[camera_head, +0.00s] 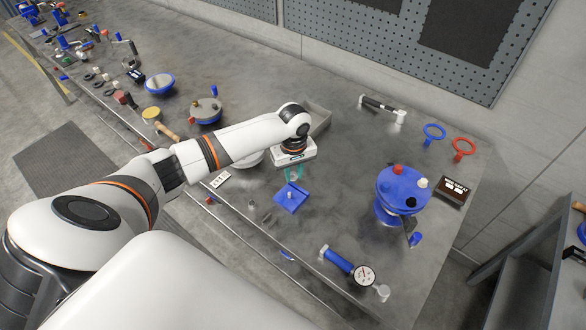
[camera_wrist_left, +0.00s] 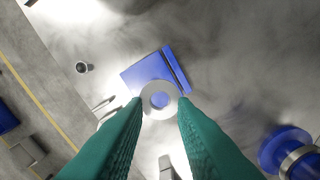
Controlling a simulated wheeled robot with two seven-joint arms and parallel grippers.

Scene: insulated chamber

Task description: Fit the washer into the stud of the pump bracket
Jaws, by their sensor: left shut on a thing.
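The pump bracket (camera_head: 289,204) is a small blue plate with a raised edge on the grey bench. Its short stud (camera_head: 291,193) stands up from the plate in the head view. My left gripper (camera_head: 293,174) is just above the bracket, pointing down. In the left wrist view its teal fingertips (camera_wrist_left: 160,101) are shut on the washer (camera_wrist_left: 159,114), a flat grey ring. The washer overlaps the near part of the blue bracket (camera_wrist_left: 141,75), and blue shows through its hole. The stud is not clear in the wrist view. I cannot tell the washer's height above it.
A blue round stand with coloured knobs (camera_head: 403,183) is to the right. A dial gauge with a blue handle (camera_head: 363,275) lies near the front edge. A grey tray (camera_head: 319,117) sits behind my wrist. Bare bench lies between bracket and stand.

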